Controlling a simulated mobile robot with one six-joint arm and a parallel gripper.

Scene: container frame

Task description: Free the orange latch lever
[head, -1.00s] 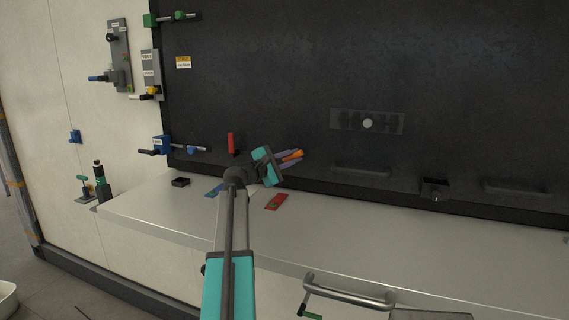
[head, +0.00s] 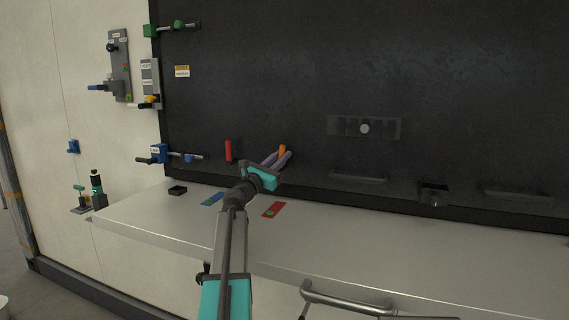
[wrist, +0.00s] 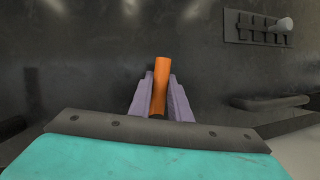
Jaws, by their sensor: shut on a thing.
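The orange latch lever (head: 282,150) shows between my gripper's purple fingers, in front of the dark panel above the bench. In the wrist view the orange lever (wrist: 161,80) stands nearly upright, its upper end sticking out past the fingertips. My gripper (head: 277,159) is shut on it, one finger against each side. In the wrist view my gripper (wrist: 159,100) hides the lever's lower end. Whether the lever is still joined to a mount cannot be told.
A red handle (head: 229,150) is on the panel to the left. A blue latch (head: 160,153) sits farther left. The pale bench (head: 350,240) holds a red card (head: 273,209), a blue card (head: 212,198) and a small black tray (head: 177,190). A slotted plate with a knob (head: 364,128) is to the right.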

